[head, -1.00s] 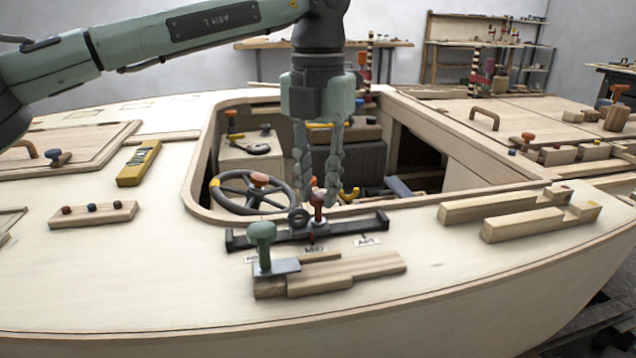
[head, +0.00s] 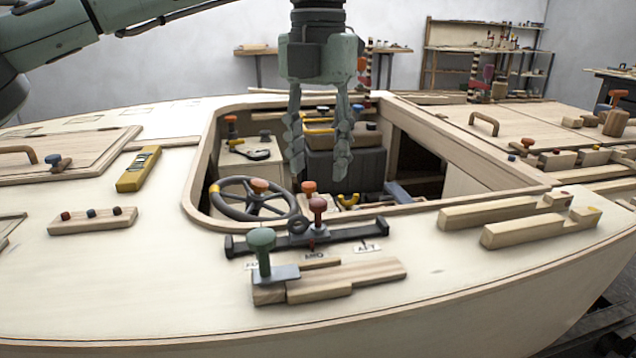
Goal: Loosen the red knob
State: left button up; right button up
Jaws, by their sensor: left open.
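A dark red knob (head: 318,205) stands upright on the slider of a black rail (head: 350,232), at the label marked MID. A dark ring (head: 299,226) is beside its stem on the left. An orange-red knob (head: 309,187) shows just behind it. My left gripper (head: 319,172) hangs fingers-down above and behind the dark red knob, over the cockpit opening. It is open and empty, its fingertips clear of both knobs. My right gripper does not show.
A green knob (head: 262,243) stands on a clamp plate in front of the rail. Wooden blocks (head: 340,279) lie beside it. Two wooden rails (head: 500,210) lie right. Bare deck lies at left front.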

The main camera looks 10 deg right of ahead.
aim_at(319, 201)
pick_arm(q)
notch_tip(319, 201, up, 6)
jog(key=shift+r, duration=0.25)
